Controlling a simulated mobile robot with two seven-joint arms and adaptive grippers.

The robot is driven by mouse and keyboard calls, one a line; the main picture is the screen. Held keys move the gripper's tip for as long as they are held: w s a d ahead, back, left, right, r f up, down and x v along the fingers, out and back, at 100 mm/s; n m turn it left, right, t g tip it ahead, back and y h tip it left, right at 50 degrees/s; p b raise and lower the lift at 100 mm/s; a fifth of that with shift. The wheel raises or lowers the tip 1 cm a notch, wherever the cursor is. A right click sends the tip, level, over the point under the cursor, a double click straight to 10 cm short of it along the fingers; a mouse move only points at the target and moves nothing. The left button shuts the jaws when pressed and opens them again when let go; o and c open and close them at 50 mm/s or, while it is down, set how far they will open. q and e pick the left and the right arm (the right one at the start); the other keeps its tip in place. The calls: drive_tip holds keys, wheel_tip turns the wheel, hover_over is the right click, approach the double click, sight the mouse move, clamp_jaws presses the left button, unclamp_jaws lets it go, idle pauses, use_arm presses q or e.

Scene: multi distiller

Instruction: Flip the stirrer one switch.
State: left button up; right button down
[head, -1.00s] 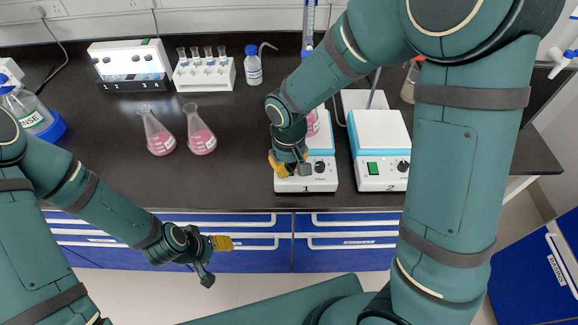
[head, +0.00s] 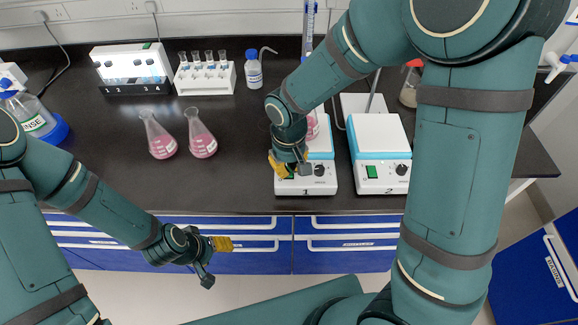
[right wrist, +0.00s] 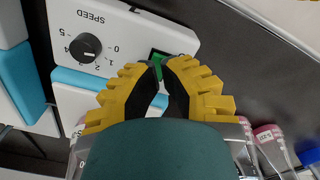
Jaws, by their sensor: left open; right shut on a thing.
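Stirrer one (head: 305,187) is a white box with a blue-edged top and a "1" on its front, near the front bench edge. In the right wrist view its front panel (right wrist: 120,30) shows a black speed knob (right wrist: 85,47) and the green stirrer one switch (right wrist: 157,64). My right gripper (head: 282,168) is at the left of that front panel. In the right wrist view its yellow-padded fingertips (right wrist: 163,66) are close together at the switch and partly cover it. My left gripper (head: 222,245) is open and empty, low in front of the blue drawers.
A pink flask (head: 313,125) stands on stirrer one, partly behind my right arm. Stirrer two (head: 382,177) stands close on its right. Two pink flasks (head: 161,142) (head: 202,140) stand to the left, with clear bench between them and stirrer one.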

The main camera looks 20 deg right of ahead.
drive_tip(key=shift+r+p, duration=1.65)
drive_tip(key=shift+r, duration=0.8)
use_arm(q)
wheel_tip(320, 180, up, 4)
drive_tip(key=shift+f, duration=0.2)
